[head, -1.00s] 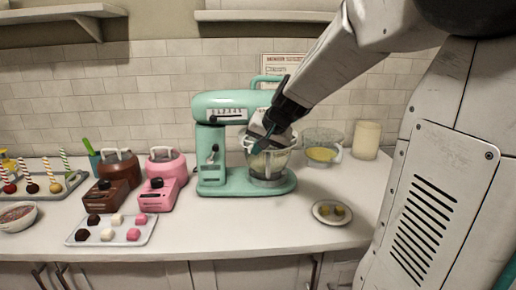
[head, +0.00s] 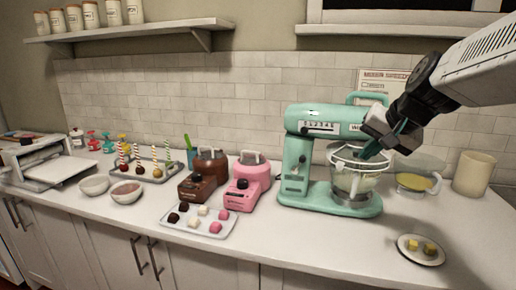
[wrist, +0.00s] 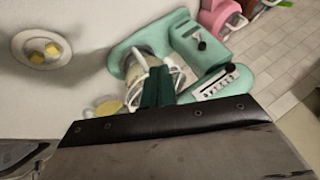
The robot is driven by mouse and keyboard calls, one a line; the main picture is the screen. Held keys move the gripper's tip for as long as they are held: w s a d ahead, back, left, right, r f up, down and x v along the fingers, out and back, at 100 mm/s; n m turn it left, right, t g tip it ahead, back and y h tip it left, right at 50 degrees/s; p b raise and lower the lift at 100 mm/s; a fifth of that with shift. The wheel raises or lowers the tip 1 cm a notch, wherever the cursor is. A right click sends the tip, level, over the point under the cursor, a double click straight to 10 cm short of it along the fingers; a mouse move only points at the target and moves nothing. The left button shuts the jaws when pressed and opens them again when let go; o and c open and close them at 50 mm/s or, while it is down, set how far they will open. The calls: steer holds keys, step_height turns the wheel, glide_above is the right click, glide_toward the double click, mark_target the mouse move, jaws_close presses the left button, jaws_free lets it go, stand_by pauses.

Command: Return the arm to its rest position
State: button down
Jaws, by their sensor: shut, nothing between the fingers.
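My gripper (head: 372,150) is at the right in the head view, in front of the mixer's head and over the mixing bowl. Its dark green fingers are shut and empty, and they also show in the wrist view (wrist: 157,88). The teal stand mixer (head: 297,165) stands on the counter just left of my gripper. Its bowl (head: 352,183) with a white rim guard sits below my fingers and holds pale contents. I cannot tell whether the fingertips touch the guard. My arm reaches in from the upper right and hides part of the wall.
A plate with yellow cubes (head: 421,249), a glass bowl of yellow liquid (head: 414,184) and a cream canister (head: 473,173) stand right of the mixer. Pink (head: 246,186) and brown (head: 203,181) machines and a sweets tray (head: 199,219) are left. A shelf (head: 140,32) hangs above.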

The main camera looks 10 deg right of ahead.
steer(key=s+a+f+n+g, duration=0.2)
steer(key=s+a+f, duration=0.1)
steer(key=s, duration=0.4)
steer(key=s+a+f+n+g, duration=0.2)
steer(key=s+a+f+n, duration=0.1)
steer(key=s+a, duration=0.2)
steer(key=s+a+f+n+g, duration=0.2)
steer(key=s+a+f, duration=0.1)
steer(key=s, duration=0.6)
steer(key=shift+a+f+n+h, duration=0.4)
steer(key=shift+a, duration=0.15)
steer(key=c, duration=2.1)
jaws_free()
steer(key=shift+c, duration=0.2)
